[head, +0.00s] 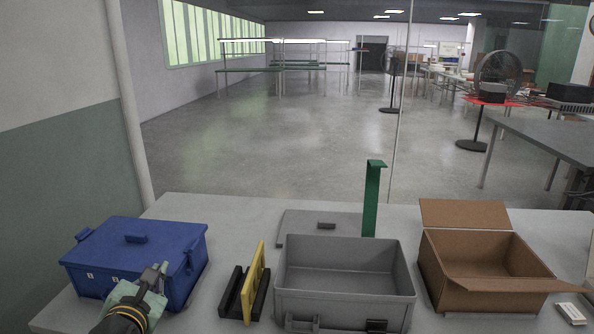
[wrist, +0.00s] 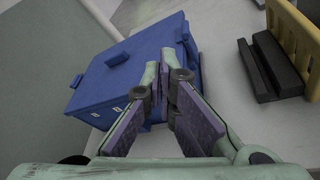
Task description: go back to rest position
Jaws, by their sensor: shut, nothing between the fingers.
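My gripper (head: 157,275) is at the lower left in the head view, in front of the right part of a closed blue box (head: 132,252). In the wrist view my gripper (wrist: 166,84) has its fingertips together with nothing between them. The blue box (wrist: 115,70) lies beyond the fingers there. Whether the fingers touch the box I cannot tell.
On the grey table (head: 230,212) stand a yellow plate in a black holder (head: 236,294), an empty grey bin (head: 345,297), a green upright bracket (head: 373,195) and an open cardboard box (head: 480,255). A small white item (head: 571,313) lies at right. A wall and pipe (head: 130,110) stand left.

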